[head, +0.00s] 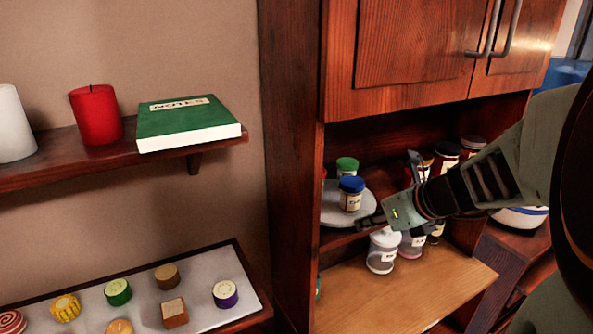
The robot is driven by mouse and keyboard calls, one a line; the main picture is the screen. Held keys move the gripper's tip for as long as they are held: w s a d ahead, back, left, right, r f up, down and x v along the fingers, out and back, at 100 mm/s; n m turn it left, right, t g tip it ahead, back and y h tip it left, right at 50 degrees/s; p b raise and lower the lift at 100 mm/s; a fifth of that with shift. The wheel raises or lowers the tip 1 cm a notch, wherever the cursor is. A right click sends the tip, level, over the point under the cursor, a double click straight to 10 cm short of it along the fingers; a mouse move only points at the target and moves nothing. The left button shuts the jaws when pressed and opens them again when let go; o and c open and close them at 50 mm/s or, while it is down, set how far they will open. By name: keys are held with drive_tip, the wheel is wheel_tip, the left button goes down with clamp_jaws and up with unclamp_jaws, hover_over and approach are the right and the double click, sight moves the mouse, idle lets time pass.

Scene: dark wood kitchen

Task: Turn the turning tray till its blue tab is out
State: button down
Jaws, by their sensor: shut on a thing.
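The turning tray (334,207) is a pale grey round plate on the cupboard's middle shelf, partly hidden by the cupboard's left side. A jar with a blue lid (350,195) stands upright on it, with a green-lidded jar (347,167) behind. My gripper (366,222) reaches in from the right, its dark fingertips at the tray's front right rim. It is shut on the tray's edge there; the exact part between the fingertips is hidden. I cannot make out a blue tab.
White-lidded jars (382,250) stand on the wooden board below, close under my gripper. Several dark-lidded jars (446,152) stand behind my arm. The cupboard's left side (294,170) and the doors above (415,50) bound the opening. The board's front (400,300) is clear.

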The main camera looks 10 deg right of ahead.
idle(0.4)
drive_tip(key=c, duration=1.8)
unclamp_jaws()
drive_tip(key=shift+c, duration=0.2)
